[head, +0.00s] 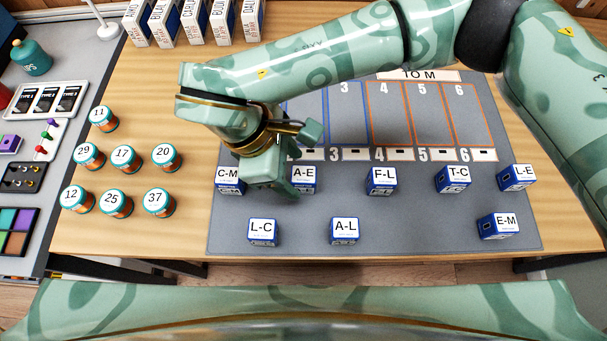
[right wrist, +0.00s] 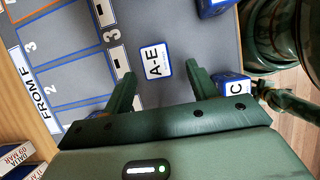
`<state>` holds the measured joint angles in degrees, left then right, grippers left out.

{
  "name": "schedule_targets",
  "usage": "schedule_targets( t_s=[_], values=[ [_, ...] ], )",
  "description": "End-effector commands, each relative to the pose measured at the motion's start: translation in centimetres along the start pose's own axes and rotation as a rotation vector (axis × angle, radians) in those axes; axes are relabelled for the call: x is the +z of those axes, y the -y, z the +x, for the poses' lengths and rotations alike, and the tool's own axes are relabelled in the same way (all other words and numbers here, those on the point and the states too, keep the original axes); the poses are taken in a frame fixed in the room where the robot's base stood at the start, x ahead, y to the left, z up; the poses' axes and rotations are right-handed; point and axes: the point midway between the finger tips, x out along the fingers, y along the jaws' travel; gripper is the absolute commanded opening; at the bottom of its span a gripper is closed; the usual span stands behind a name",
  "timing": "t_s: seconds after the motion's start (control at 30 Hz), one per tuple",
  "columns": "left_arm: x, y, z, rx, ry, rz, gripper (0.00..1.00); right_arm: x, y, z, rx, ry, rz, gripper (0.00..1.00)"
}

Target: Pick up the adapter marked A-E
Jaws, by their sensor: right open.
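The adapter marked A-E (head: 305,179) is a small blue box with a white label on top, standing on the grey mat (head: 360,238) between the C-M adapter and the F-L adapter. My right gripper (head: 283,190) is just left of it in the head view and partly hides the C-M adapter (head: 229,180). In the right wrist view, the A-E adapter (right wrist: 157,62) lies ahead of the open fingers, about midway between them, with nothing held. My right gripper also shows in this view (right wrist: 158,75). My left gripper is not in view.
Other adapters stand on the mat: F-L (head: 382,180), T-C (head: 454,178), L-E (head: 518,177), E-M (head: 500,225), L-C (head: 263,231) and A-L (head: 344,230). Numbered jars, such as 20 (head: 166,157), stand at the left. White boxes (head: 194,22) line the back.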

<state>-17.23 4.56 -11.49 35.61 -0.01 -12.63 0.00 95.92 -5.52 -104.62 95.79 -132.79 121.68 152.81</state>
Motion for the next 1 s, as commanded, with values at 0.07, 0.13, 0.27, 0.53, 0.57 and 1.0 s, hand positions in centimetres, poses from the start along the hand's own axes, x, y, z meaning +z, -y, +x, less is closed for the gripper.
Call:
schedule_targets(
  t_s=[0.07,0.13,0.27,0.53,0.57,1.0],
  values=[
    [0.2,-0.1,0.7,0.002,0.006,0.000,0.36,0.1,-0.1,1.4,-0.004,0.001,-0.001,0.58],
    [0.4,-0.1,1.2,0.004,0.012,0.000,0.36,0.3,-0.3,2.8,-0.007,0.002,-0.001,0.58],
    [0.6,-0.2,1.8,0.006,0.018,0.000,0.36,0.3,-0.3,4.6,-0.005,0.002,-0.002,0.58],
    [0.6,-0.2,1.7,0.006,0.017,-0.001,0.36,0.5,-0.3,4.6,-0.001,0.000,0.000,0.47],
    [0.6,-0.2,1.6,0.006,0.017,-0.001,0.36,0.5,-0.3,4.6,-0.001,0.000,0.000,0.39],
    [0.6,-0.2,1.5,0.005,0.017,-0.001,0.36,0.5,-0.3,4.4,0.000,0.000,0.000,0.10]
  ],
)
